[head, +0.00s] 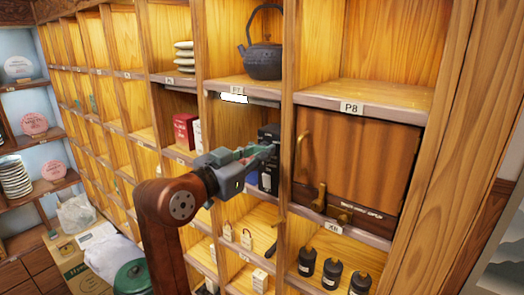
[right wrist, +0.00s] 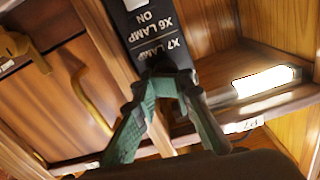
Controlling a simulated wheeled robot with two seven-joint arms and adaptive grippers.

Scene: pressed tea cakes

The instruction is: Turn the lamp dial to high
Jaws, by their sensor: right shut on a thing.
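A black lamp control box (head: 269,133) stands against the upright between two compartments. In the right wrist view the box (right wrist: 148,22) shows upside down, with white lettering for X7 LAMP, X6 LAMP and ON. My right gripper (head: 272,151) reaches it from the left. In the right wrist view its fingertips (right wrist: 165,84) meet at the box's face, shut on the lamp dial. The dial is mostly hidden between the fingers, so its setting cannot be read. A bright white lamp strip (head: 234,98) glows under the P7 shelf; it also shows in the right wrist view (right wrist: 264,80). My left gripper is not in view.
A wooden cabinet door (head: 355,165) with a curved brass handle (head: 301,152) is close to the right. A dark kettle (head: 264,60) stands on the shelf above. Red and white boxes (head: 185,131) stand to the left; several black bottles (head: 332,272) stand below.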

